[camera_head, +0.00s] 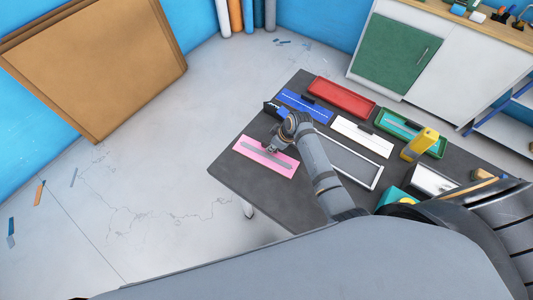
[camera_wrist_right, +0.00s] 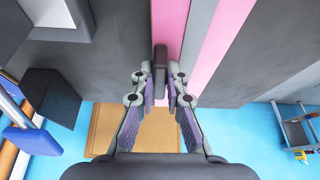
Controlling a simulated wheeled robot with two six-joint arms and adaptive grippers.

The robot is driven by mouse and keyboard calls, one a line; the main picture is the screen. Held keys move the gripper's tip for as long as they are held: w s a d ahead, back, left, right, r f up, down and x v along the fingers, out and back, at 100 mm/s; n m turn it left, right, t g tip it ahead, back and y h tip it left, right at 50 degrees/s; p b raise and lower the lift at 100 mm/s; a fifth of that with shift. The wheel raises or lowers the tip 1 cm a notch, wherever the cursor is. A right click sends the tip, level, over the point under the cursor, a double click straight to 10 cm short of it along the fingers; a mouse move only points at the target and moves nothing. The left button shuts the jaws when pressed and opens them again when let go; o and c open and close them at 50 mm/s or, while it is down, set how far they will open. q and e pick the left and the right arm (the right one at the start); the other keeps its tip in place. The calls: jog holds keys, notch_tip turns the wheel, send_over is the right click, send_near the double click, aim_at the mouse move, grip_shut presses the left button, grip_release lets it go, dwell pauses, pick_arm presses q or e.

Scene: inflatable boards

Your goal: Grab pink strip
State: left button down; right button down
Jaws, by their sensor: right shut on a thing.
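The pink strip (camera_head: 250,145) lies flat near the left corner of the dark table, with a grey stripe along it. It also shows in the right wrist view (camera_wrist_right: 212,55), running away from my fingers. My right gripper (camera_head: 276,147) is over the strip's upper right part. In the right wrist view my right gripper (camera_wrist_right: 161,88) is shut on a small dark grip piece (camera_wrist_right: 160,58) at the pink strip. Whether the strip is lifted off the table cannot be told. My left gripper is not in view.
A grey-framed tray (camera_head: 370,181) sits right of my arm. Floor left of the table is mostly clear.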

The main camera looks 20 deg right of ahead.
notch_tip(320, 180, up, 3)
jog(key=shift+w+f, duration=0.1)
jog(key=w+d+r+b, duration=0.1)
jog(key=d+r, duration=0.2)
jog(key=d, duration=0.1)
jog(key=w+d+r+b, duration=0.1)
jog(key=d+r+b, duration=0.1)
jog(key=d+r, duration=0.1)
jog(key=w+d+r+b, duration=0.1)
jog(key=d+r+b, duration=0.1)
jog(key=d, duration=0.3)
jog(key=shift+d+r, duration=0.15)
jog(key=shift+r, duration=0.5)
jog(key=shift+w+d+r, duration=0.2)
jog(key=shift+d+r, duration=0.3)
jog(key=shift+d, duration=0.15)
